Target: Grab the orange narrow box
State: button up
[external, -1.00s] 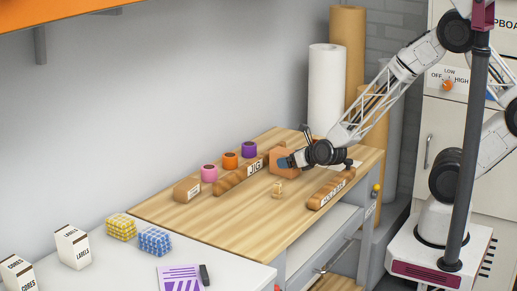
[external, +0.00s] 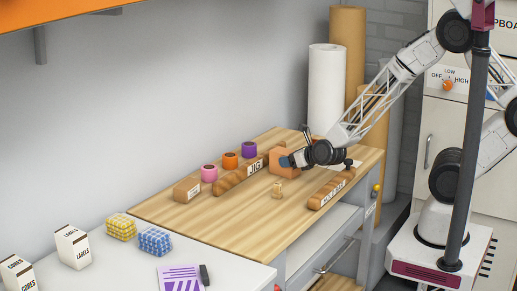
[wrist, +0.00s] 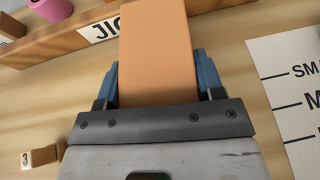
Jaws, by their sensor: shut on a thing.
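The orange narrow box (external: 283,162) is at the back of the wooden bench, beside the right end of the long wooden jig bar. In the wrist view the orange box (wrist: 154,50) stands between the two blue fingers, which touch its sides. My gripper (external: 288,162) is shut on it; in the wrist view my gripper (wrist: 157,80) covers the box's near end. I cannot tell whether the box touches the bench.
The JIG bar (external: 228,181) lies behind the box, with pink (external: 209,173), orange (external: 230,160) and purple (external: 249,150) rolls along it. A small numbered wooden block (wrist: 40,157) and a printed size sheet (wrist: 292,85) flank my gripper. A wooden holder bar (external: 331,190) lies at the front edge.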

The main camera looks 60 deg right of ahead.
jog(key=shift+r, duration=0.2)
notch_tip(320, 180, up, 10)
jog(key=shift+f, duration=0.15)
dwell(0.6)
